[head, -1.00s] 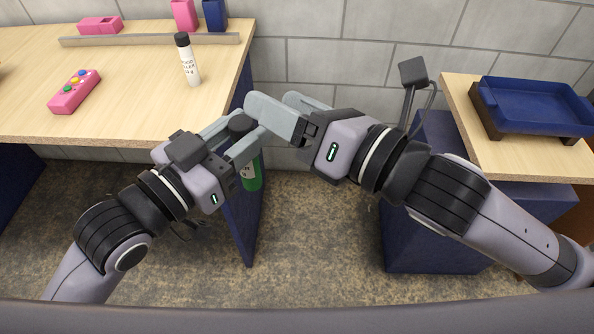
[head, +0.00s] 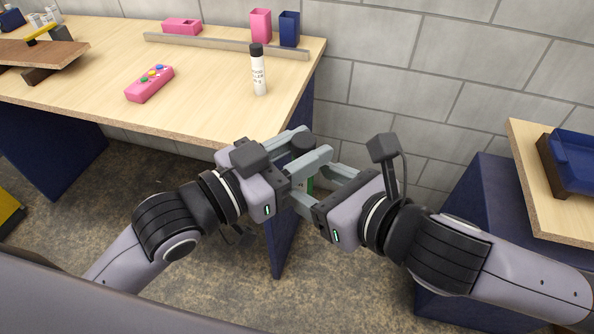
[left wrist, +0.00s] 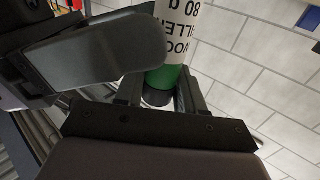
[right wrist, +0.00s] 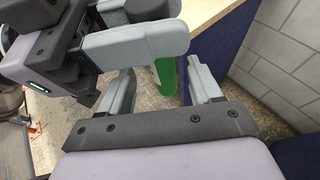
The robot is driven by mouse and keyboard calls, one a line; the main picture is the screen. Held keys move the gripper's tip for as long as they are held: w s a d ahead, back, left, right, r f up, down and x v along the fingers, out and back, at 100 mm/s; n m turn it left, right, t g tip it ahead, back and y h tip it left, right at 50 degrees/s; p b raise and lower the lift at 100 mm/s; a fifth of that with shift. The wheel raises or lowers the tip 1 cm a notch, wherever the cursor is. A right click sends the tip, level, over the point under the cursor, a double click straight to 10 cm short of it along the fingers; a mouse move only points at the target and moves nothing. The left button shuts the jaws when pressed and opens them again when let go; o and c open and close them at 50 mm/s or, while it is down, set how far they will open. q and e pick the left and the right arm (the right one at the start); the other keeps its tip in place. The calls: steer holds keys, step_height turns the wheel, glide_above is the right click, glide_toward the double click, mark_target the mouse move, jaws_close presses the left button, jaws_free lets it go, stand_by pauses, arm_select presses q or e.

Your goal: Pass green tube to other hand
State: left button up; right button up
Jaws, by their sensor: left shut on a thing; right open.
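The green tube, with a black cap and a white printed label, shows in the head view (head: 310,184), the left wrist view (left wrist: 168,76) and the right wrist view (right wrist: 166,76). My left gripper (head: 304,146) is shut on its black cap end, and the tube hangs below the fingers. My right gripper (head: 314,184) is open, just below the left one. In the right wrist view, the tube stands between the spread right fingers (right wrist: 163,80), with gaps visible at the sides. The left fingers hide part of the tube.
A wooden desk (head: 205,110) behind holds a white bottle (head: 259,75), a pink controller (head: 150,83), and pink and blue cups (head: 289,28). A second table (head: 530,150) with a blue tray (head: 577,165) stands at the right. Floor lies open below the grippers.

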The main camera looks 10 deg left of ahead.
steer(key=shift+x, duration=2.85)
steer(key=c, duration=1.1)
arm_select(q)
steer(key=o, duration=1.2)
arm_select(e)
steer(key=shift+r, duration=0.1)
